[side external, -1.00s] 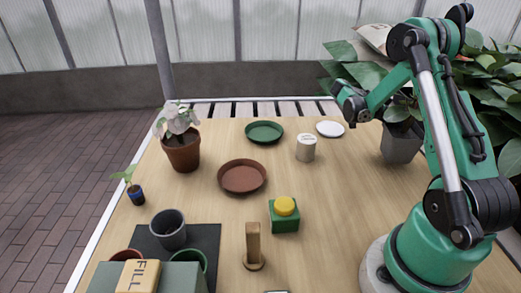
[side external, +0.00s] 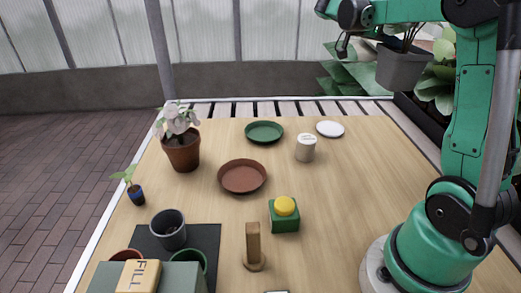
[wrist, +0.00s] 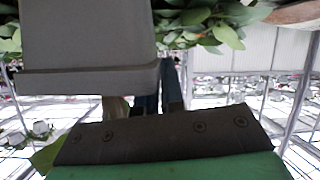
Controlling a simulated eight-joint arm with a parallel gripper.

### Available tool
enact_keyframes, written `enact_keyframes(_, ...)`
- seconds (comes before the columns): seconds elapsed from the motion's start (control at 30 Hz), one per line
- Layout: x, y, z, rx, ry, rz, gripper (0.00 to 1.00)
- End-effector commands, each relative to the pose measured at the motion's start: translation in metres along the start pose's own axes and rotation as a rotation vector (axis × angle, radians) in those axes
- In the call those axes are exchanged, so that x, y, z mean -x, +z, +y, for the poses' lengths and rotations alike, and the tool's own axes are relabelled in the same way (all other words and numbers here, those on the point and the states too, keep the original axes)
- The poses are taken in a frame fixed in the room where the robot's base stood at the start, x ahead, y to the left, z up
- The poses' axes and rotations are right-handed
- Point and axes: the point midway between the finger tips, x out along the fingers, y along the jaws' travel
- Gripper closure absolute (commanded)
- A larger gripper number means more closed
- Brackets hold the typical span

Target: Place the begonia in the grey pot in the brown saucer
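The grey pot (side external: 402,70) with the begonia hangs in the air at the upper right in the side view, clear of the table and roughly upright. Its leaves are partly hidden behind my arm. In the wrist view, the grey pot (wrist: 90,45) fills the upper left, with its rim edge lowest in the picture. My gripper (wrist: 168,88) is right at the pot's rim and appears shut on it; the fingertips' contact is partly hidden. The brown saucer (side external: 242,177) lies flat and empty mid-table, well to the left of and below the pot.
A green saucer (side external: 264,132), white saucer (side external: 330,129) and pale cup (side external: 305,148) stand behind. A terracotta pot with white flowers (side external: 183,152) is left of the brown saucer. A yellow-topped green block (side external: 284,214) and wooden post (side external: 253,247) stand in front. The table's right side is clear.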

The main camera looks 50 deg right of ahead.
Motion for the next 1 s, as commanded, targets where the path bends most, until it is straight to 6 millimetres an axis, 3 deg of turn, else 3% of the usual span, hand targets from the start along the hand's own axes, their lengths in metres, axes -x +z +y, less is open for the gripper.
enact_keyframes(0.1, 0.063, 0.021, -0.018, 0.102, -0.239, 0.033, 1.0)
enact_keyframes(0.27, 0.152, 0.055, -0.022, 0.243, -0.567, 0.08, 1.0)
enact_keyframes(0.4, 0.228, 0.086, -0.006, 0.361, -0.845, 0.125, 1.0)
enact_keyframes(0.6, 0.307, 0.122, 0.034, 0.493, -1.158, 0.18, 1.0)
enact_keyframes(0.8, 0.343, 0.14, 0.062, 0.556, -1.314, 0.209, 1.0)
enact_keyframes(1.0, 0.341, 0.163, 0.064, 0.568, -1.342, 0.214, 1.0)
